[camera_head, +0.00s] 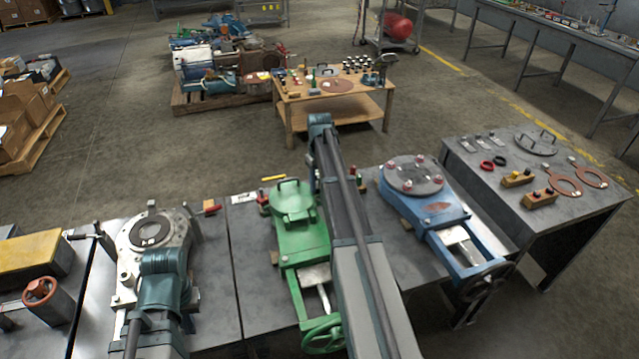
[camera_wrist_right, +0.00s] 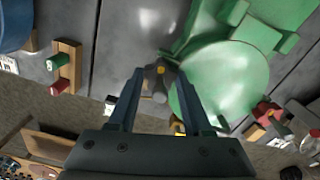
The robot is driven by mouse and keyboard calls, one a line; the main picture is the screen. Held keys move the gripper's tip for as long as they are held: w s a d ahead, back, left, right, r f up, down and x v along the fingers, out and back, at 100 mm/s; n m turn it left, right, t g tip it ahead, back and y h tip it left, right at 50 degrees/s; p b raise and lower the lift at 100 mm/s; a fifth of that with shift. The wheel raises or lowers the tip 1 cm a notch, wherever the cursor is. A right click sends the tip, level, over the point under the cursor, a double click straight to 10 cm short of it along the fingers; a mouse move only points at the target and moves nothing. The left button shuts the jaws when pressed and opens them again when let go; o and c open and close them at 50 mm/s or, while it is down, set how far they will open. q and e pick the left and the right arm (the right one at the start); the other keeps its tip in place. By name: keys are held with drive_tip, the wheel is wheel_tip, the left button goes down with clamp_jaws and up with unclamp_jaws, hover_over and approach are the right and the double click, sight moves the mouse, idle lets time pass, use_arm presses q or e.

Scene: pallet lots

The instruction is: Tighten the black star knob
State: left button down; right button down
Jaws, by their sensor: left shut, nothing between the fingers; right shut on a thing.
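The black star knob (camera_wrist_right: 160,88), dark with a yellow centre, sits between the fingers of my right gripper (camera_wrist_right: 160,73) in the right wrist view. The gripper is shut on it, beside the green round-lidded valve body (camera_wrist_right: 235,75). In the head view the green valve (camera_head: 293,203) stands on the grey bench left of my right arm. That arm hides my right gripper and the knob there. My left arm (camera_head: 162,285) shows at the lower left, over the grey valve (camera_head: 130,270); its fingers are not visible.
A blue valve (camera_head: 425,210) stands right of my right arm. A wooden block with red and green parts (camera_wrist_right: 65,68) is left of the gripper in the wrist view. A yellow-topped part (camera_head: 35,262) and red handwheel (camera_head: 40,290) lie far left. A side table (camera_head: 570,225) holds gaskets.

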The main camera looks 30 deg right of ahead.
drive_tip(key=shift+m, duration=1.6)
drive_tip(key=shift+c, duration=1.6)
unclamp_jaws()
wheel_tip(320, 180, up, 14)
drive_tip(key=p, duration=1.3)
drive_tip(key=shift+p, duration=0.4)
drive_tip(key=shift+f, duration=0.15)
